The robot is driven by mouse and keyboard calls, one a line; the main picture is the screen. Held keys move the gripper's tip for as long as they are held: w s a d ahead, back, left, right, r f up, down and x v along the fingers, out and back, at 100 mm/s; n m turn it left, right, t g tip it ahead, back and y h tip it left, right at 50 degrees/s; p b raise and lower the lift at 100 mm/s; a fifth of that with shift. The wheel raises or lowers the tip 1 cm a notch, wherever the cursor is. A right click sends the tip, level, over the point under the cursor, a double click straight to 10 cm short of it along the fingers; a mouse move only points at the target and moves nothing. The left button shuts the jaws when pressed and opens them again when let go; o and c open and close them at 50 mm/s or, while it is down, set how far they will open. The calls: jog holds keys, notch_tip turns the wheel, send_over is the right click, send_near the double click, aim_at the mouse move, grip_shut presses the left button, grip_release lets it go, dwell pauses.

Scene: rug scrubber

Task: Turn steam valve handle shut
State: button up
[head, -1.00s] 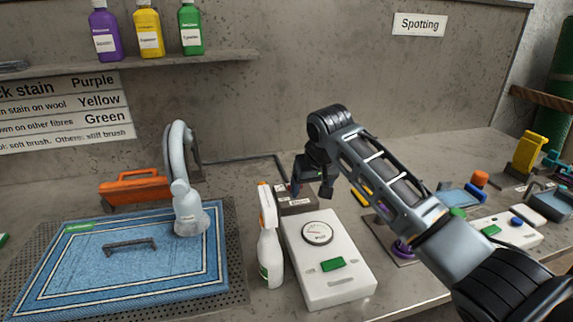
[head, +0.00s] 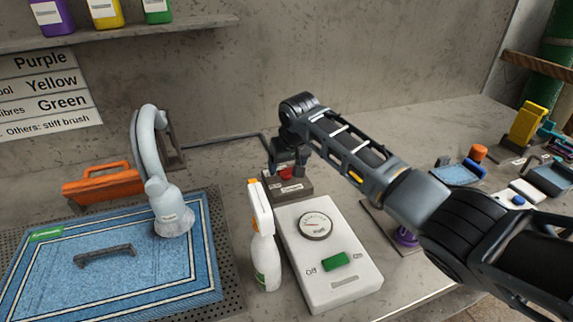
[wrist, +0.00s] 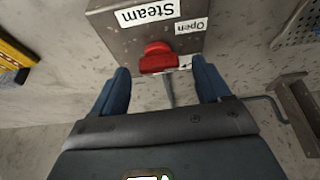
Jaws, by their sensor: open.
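The steam valve's red handle (wrist: 158,58) shows in the wrist view on a grey-brown box (wrist: 120,40) labelled "Steam" and "Open". In the head view the red handle (head: 286,173) shows on the same small box (head: 292,190), behind the white gauge unit. My gripper (wrist: 163,85) is open, with one blue-grey finger on each side, and the handle lies just beyond the fingertips, between their lines. In the head view my gripper (head: 287,168) is at the box, pointing down. I cannot tell whether a finger touches the handle.
A white spray bottle (head: 264,245) stands left of the white gauge unit (head: 335,285), close in front of the valve box. A grey hose nozzle (head: 170,215) rests on the blue rug (head: 60,285) at left. An orange brush (head: 105,187) lies behind it.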

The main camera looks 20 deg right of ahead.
jog(key=shift+w+f, duration=0.2)
jog(key=shift+f, duration=0.3)
jog(key=c, duration=1)
